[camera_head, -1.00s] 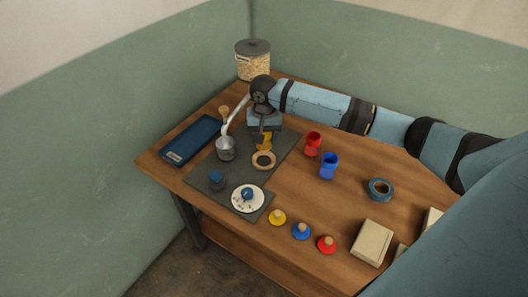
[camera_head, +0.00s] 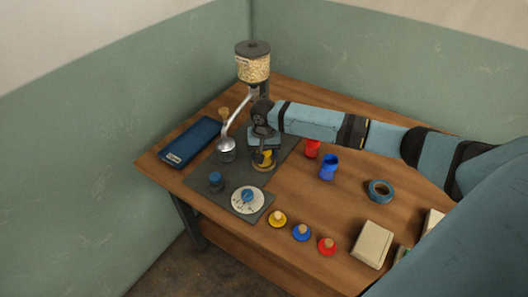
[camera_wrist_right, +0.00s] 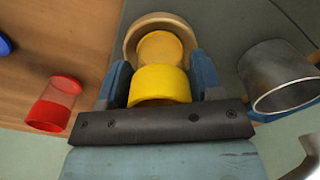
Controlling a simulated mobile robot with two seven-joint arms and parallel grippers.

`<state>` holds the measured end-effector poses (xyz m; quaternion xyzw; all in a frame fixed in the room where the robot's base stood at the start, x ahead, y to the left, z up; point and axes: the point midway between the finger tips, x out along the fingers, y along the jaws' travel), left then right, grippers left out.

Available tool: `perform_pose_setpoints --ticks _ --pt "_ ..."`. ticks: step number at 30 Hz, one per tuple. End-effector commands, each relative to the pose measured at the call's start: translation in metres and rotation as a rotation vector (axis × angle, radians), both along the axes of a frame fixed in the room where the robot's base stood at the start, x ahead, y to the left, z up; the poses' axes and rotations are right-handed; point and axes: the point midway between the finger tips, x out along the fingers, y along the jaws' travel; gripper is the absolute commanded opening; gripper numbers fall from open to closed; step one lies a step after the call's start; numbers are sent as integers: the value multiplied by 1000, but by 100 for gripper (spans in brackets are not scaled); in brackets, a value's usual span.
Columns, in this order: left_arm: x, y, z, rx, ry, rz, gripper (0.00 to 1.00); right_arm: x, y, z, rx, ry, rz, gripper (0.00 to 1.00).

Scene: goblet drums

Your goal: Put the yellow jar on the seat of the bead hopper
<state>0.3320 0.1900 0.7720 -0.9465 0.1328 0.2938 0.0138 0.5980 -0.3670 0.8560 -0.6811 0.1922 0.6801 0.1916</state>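The yellow jar (camera_head: 265,160) is between the fingers of my right gripper (camera_head: 264,153), at the light wooden ring (camera_head: 262,168) on the dark mat. In the right wrist view the jar (camera_wrist_right: 160,84) fills the space between both fingers, and its amber far end (camera_wrist_right: 160,48) lies inside the outline of the ring (camera_wrist_right: 134,35). I cannot tell whether the jar's foot touches the ring. The bead hopper (camera_head: 254,68), with beads under a dark lid, stands behind; its bent pipe (camera_head: 237,113) runs down to a metal cup (camera_head: 226,147). My left gripper is out of view.
Red (camera_head: 312,150) and blue (camera_head: 329,166) jars stand right of the gripper. Yellow, blue and red knobbed lids (camera_head: 302,232) line the front.

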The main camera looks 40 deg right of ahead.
Motion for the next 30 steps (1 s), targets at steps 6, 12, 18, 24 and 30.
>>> perform_pose_setpoints --ticks 6,12,18,24,30 --pt "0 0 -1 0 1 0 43 0 0 0 0 0 0 74" --pt "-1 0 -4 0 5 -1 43 0 0 5 0 -1 1 74" --pt "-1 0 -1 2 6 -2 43 1 0 40 1 -4 1 74" --pt "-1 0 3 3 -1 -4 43 1 0 83 1 -2 1 74" --pt "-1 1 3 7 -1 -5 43 0 1 113 1 -1 0 74"
